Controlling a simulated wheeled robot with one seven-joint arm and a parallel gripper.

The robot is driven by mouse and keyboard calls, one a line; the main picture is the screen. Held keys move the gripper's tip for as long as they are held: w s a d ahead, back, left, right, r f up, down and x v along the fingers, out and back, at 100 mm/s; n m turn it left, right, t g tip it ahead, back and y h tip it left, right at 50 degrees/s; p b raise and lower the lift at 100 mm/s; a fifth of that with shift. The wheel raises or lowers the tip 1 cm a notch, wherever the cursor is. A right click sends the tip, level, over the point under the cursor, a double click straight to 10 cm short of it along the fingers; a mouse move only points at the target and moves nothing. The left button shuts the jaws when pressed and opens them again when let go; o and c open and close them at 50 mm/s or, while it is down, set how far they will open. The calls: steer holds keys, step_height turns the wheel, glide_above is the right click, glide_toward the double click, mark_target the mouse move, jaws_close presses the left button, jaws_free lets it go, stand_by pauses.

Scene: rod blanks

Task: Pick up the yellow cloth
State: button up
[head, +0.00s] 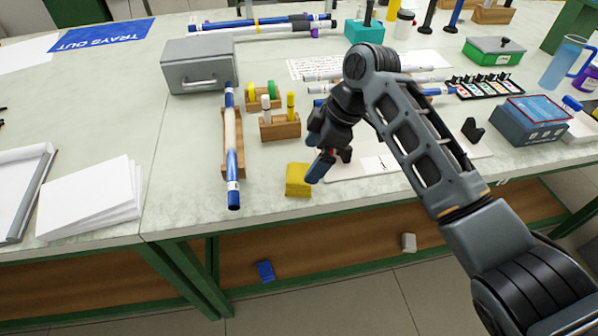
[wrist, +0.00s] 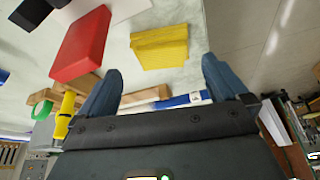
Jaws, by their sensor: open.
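The yellow cloth (head: 298,180) is a small folded block on the table near its front edge, left of the white board. My gripper (head: 318,158) is just to its right and above it in the head view, pointing down. In the wrist view the cloth (wrist: 160,47) lies beyond and between the two blue fingertips (wrist: 160,75), apart from both. The fingers are spread with nothing between them. My gripper partly hides the things behind it in the head view.
A red block (wrist: 82,45) lies beside the cloth in the wrist view. A blue-and-white rod (head: 231,150) rests on a wooden stand to the left. A wooden holder (head: 280,127) with upright pegs stands behind the cloth. The table's front edge is close.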

mark_target(301, 173)
steer(key=shift+p+x, duration=0.45)
steer(key=shift+x, duration=2.75)
steer(key=shift+s+a, duration=0.15)
steer(key=shift+c, duration=0.5)
steer(key=shift+r, duration=0.1)
steer(key=c, duration=0.6)
step_height(301, 173, up, 10)
steer(key=shift+b, duration=0.4)
